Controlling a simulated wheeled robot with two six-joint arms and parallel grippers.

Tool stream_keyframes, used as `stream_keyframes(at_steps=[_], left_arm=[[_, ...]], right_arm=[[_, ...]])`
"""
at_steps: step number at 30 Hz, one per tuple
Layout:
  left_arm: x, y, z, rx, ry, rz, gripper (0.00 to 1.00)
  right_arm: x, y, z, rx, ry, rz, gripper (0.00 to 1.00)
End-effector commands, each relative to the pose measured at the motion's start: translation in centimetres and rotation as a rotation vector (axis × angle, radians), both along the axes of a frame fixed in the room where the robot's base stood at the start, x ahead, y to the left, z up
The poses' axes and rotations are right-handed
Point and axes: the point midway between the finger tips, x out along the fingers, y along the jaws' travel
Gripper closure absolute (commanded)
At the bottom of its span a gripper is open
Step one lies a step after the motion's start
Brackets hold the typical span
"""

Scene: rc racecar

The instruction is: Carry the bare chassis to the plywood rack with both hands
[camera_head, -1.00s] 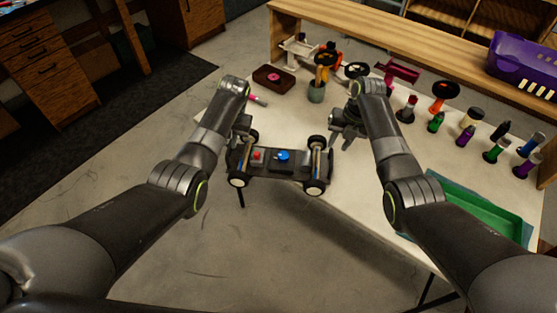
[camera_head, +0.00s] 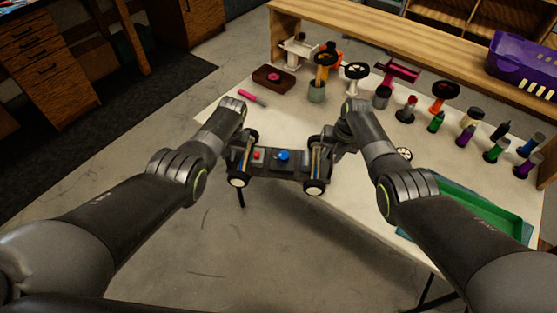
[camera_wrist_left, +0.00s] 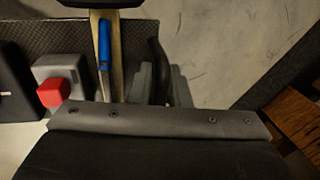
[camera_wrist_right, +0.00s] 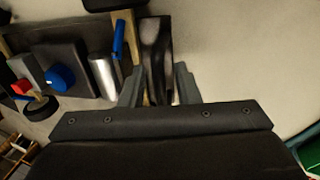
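The plywood rack (camera_head: 390,45) stands along the table's back.
The white table (camera_head: 350,210) holds several coloured bottles, cups and wheels along its back. A green tray (camera_head: 485,212) lies at the right, and a loose wheel (camera_head: 404,154) lies beside my right arm. A purple body (camera_head: 520,62) sits on the rack.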

Motion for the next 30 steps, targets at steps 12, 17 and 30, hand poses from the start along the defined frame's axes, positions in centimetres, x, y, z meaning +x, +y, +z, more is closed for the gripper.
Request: stream_keyframes(at_steps=[12,17,30], left_arm=[[-0.02,0.02,0.00,0.000,0.001,0.000,1.00],[-0.03,0.01,-0.01,0.000,0.001,0.000,1.00],[-0.05,0.03,-0.03,0.000,0.002,0.000,1.00]], right_arm=[[-0.01,-0.02,0.01,0.000,0.000,0.000,1.00],[-0.01,-0.03,0.01,0.000,0.001,0.000,1.00],[-0.01,-0.06,0.00,-0.001,0.001,-0.001,1.00]])
